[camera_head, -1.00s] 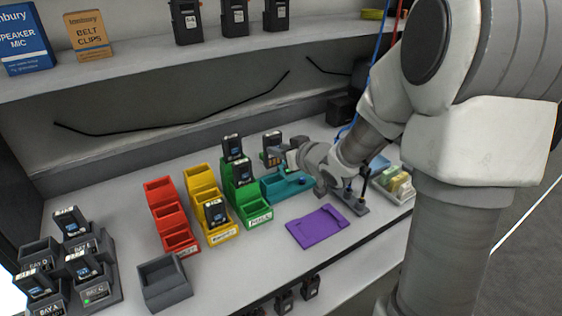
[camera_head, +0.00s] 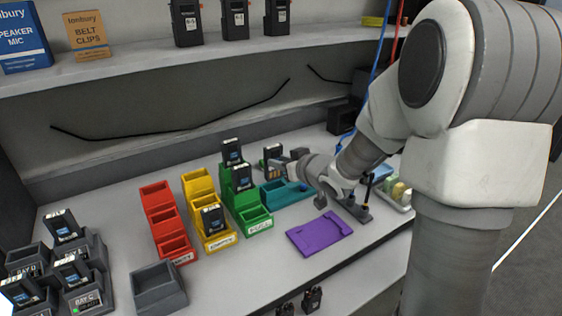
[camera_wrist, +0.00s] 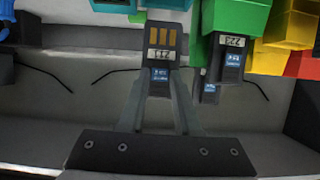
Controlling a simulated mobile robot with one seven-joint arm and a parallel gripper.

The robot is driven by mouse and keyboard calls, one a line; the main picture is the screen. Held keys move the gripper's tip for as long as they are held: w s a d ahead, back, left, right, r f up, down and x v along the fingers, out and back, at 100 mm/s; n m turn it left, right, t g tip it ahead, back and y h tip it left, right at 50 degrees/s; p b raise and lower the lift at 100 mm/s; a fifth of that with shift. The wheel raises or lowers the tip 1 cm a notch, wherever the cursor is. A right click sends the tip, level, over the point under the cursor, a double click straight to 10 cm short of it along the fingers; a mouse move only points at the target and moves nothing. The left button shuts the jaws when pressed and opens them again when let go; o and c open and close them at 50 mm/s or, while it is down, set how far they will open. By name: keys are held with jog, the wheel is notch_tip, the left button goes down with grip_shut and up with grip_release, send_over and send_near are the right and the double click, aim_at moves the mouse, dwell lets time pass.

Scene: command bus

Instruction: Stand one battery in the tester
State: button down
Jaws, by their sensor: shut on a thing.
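My gripper (camera_head: 283,163) is shut on a dark battery (camera_head: 273,152) with gold contact strips and a white number label. In the wrist view the battery (camera_wrist: 161,55) sits between the two fingers (camera_wrist: 160,80), contacts toward the top of the picture. In the head view it is upright, beside the green bins and behind a low teal fixture (camera_head: 287,191). Whether the battery's lower end touches anything is hidden. Other batteries stand in the green bins (camera_head: 256,219) and the yellow bins (camera_head: 221,240).
Red bins (camera_head: 178,249) and an empty grey bin (camera_head: 158,288) stand to the left. Chargers (camera_head: 95,300) holding batteries fill the far left. A purple mat (camera_head: 320,233) lies near the front edge. A grey stand (camera_head: 357,209) with dark posts and a light tray (camera_head: 400,203) are to the right.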

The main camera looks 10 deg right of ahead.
aim_at(275, 178)
jog(key=shift+f+b, duration=2.45)
jog(key=shift+f, duration=0.35)
jog(key=shift+f, duration=0.25)
jog(key=c, duration=0.5)
grip_release()
jog(key=shift+s+r, duration=0.1)
jog(key=shift+s, duration=0.05)
